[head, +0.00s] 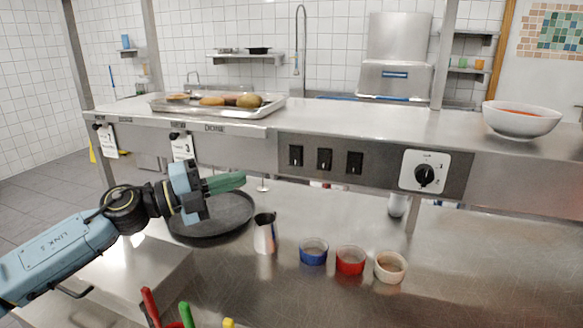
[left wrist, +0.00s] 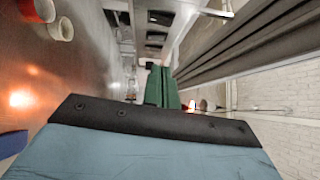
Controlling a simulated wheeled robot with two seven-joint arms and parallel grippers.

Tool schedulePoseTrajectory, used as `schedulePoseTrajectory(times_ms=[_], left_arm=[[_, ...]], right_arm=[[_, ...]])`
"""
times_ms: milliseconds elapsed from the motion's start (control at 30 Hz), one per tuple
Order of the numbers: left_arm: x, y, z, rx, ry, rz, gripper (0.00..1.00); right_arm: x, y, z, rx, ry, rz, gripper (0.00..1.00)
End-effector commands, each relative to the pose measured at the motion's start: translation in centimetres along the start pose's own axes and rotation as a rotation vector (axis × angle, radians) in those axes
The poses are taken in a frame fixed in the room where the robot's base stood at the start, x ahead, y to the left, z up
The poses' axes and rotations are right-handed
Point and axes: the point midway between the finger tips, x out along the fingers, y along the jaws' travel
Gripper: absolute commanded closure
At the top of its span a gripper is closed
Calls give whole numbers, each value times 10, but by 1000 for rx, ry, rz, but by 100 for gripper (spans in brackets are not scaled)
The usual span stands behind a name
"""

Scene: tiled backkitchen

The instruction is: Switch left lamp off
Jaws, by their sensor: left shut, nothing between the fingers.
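Three black rocker switches sit in a row on the grey panel under the shelf edge: a left one (head: 296,155), a middle one (head: 325,159) and a right one (head: 355,162). I cannot tell from their faces which are on. My left gripper (head: 241,180) has green fingers, shut and empty, pointing right. It is left of and a little lower than the left switch, apart from it in the picture. The fingers also show in the left wrist view (left wrist: 160,87). No lamp can be made out clearly. My right gripper is out of view.
A round knob (head: 424,176) is right of the switches. Below stand a dark pan (head: 215,222), a metal jug (head: 265,236) and blue (head: 314,258), red (head: 350,268) and white (head: 390,270) cups. A food tray (head: 275,104) and a white bowl (head: 520,120) stand on the shelf.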

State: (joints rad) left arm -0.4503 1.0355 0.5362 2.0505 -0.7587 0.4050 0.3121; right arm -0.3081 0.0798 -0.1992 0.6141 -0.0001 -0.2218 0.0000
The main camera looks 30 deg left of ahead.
Motion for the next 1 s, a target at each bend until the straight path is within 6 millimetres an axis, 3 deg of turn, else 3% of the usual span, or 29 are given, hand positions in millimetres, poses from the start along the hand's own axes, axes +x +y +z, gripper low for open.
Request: schedulePoseTrajectory(times_ms=[467,1000], left_arm=[[6,-1,0,0,2,-2,100],[64,-3,1,0,0,-5,100]], right_arm=[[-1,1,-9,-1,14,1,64],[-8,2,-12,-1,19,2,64]])
